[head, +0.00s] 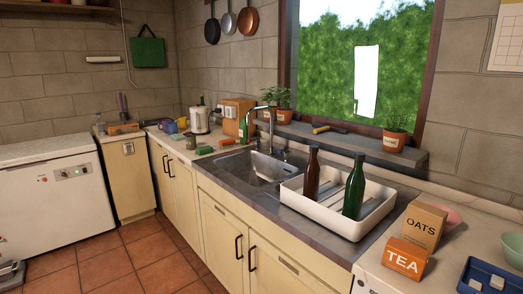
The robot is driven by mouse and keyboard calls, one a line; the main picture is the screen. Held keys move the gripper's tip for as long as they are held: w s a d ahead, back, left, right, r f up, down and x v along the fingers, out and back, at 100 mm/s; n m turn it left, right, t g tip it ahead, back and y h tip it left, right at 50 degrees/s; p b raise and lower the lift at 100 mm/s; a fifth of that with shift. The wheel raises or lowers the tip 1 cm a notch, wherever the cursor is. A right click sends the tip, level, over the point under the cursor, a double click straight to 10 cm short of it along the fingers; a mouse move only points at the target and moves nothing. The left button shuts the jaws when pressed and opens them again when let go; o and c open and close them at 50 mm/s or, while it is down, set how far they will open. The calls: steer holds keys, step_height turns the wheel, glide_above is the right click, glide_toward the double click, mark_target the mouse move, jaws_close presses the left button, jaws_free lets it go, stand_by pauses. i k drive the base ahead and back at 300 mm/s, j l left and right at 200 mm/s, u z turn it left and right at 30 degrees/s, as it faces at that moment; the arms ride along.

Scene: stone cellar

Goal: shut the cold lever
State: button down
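A metal tap (271,128) with a curved spout stands behind the sink (235,163), set in the counter below the window. Small metal fittings show around the tap's base. At this size I cannot tell which one is the cold lever, or how it is turned. I also cannot tell whether water runs from the spout. My gripper is not in view.
A white tray (340,223) with a brown bottle (312,175) and a green bottle (354,188) stands right of the sink. An oats box (423,226) and a tea box (404,260) are nearer. Tiled floor (150,255) lies clear before the cabinets.

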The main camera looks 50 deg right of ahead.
mark_target(287, 149)
steer(key=i, duration=1.9)
steer(key=i+z, duration=0.2)
steer(key=i, duration=0.25)
steer(key=i+j+z, duration=0.15)
steer(key=i, duration=0.25)
steer(key=i+j+z, duration=0.2)
steer(key=i, duration=0.25)
